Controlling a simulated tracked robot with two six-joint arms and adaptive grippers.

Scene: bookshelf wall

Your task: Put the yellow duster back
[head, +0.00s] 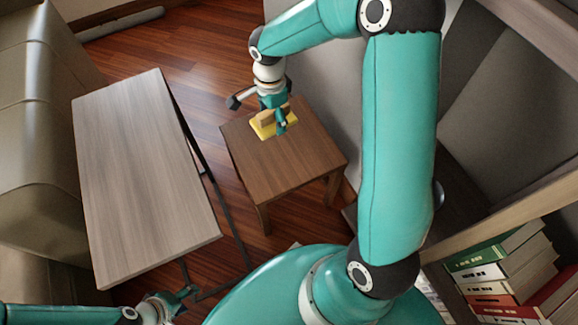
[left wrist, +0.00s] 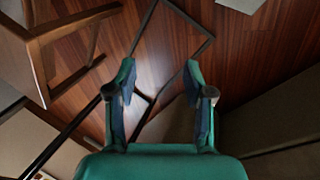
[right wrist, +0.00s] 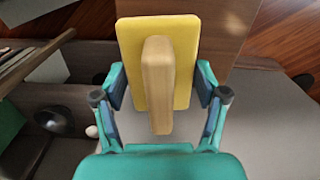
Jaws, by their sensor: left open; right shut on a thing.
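The yellow duster is a flat yellow pad with a wooden block handle. In the head view, the duster (head: 262,128) is over the back part of the small square wooden table (head: 285,160); I cannot tell whether it touches the top. My right gripper (head: 274,118) is shut on the duster. In the right wrist view, the duster (right wrist: 184,50) lies between the fingers of my right gripper (right wrist: 160,98), with its handle facing me. My left gripper (head: 180,302) is open and empty, low at the front; its spread fingers show in the left wrist view (left wrist: 158,82).
A long wooden table (head: 140,175) stands left of the small table, with a metal frame under it. A sofa (head: 30,130) is at the far left. Several books (head: 495,270) are stacked on a shelf at the right. The small table's front part is bare.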

